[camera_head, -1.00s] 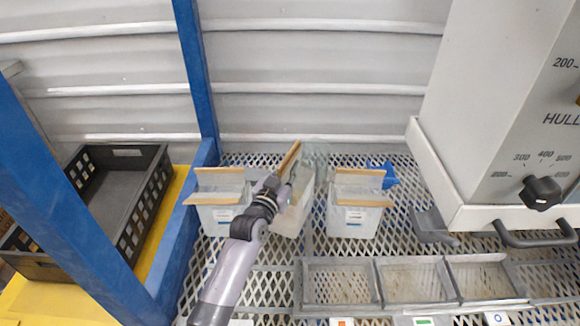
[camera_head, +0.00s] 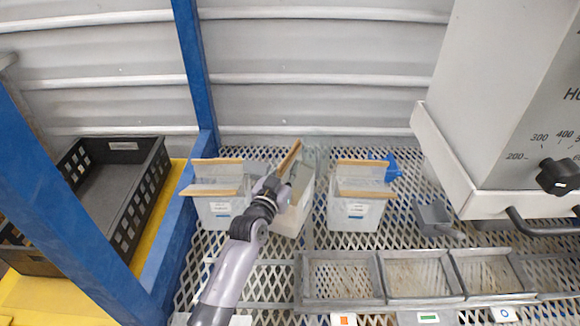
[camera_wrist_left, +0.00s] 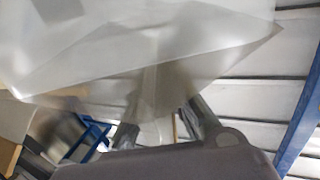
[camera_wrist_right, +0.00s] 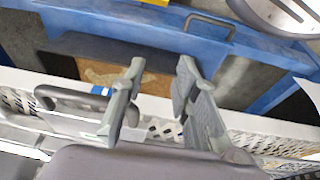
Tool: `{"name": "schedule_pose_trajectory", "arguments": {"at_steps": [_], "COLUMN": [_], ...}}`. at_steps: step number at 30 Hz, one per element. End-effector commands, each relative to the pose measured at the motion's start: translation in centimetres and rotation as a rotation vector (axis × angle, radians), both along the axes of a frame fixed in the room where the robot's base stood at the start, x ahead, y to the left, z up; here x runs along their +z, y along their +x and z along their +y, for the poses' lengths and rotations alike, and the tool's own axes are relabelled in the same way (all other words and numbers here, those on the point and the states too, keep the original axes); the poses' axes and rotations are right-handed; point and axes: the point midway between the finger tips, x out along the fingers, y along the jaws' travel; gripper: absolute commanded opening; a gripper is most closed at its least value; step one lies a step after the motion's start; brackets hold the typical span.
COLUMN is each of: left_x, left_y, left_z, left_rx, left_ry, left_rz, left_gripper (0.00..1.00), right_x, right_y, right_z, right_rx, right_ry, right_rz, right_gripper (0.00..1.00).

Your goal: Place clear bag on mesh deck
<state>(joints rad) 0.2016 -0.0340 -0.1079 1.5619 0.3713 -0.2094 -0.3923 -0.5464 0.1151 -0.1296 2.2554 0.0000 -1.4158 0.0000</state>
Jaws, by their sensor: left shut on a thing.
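My left gripper (camera_head: 277,188) is shut on a clear bag (camera_head: 292,217) with a tan top strip. The bag is tilted and stands between two similar clear bags on the mesh deck (camera_head: 265,284). I cannot tell whether its base touches the deck. In the left wrist view the clear plastic (camera_wrist_left: 150,50) fills the upper part and hides much of the fingers. The left bag (camera_head: 220,212) and the right bag (camera_head: 354,214) stand upright with white labels and tan tops. My right gripper (camera_wrist_right: 160,80) shows only in the right wrist view, open and empty.
A divided metal tray (camera_head: 340,304) sits in front of the bags. A grey scoop (camera_head: 434,217), a blue object (camera_head: 385,166) and the hopper machine (camera_head: 490,130) are at the right. A blue post (camera_head: 196,70) and a black crate (camera_head: 128,196) are at the left.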

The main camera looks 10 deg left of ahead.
Motion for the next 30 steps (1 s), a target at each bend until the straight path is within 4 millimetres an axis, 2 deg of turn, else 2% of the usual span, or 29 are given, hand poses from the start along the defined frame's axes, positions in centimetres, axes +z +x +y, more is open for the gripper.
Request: {"name": "schedule_pose_trajectory", "arguments": {"at_steps": [18, 30], "left_x": [0.0, -0.4], "left_y": [0.0, 0.0], "left_z": [0.0, 0.0], "left_rx": [0.000, 0.000], "left_ry": [-0.001, 0.000], "left_rz": [-0.004, -0.004], "left_gripper": [0.00, 0.00], "right_x": [0.2, 1.2], "right_y": [-0.1, -0.2], "right_z": [-0.1, 0.0], "right_rx": [-0.001, -0.001], "right_ry": [-0.001, 0.000], "right_rz": [0.003, -0.005], "right_gripper": [0.28, 0.28]}}
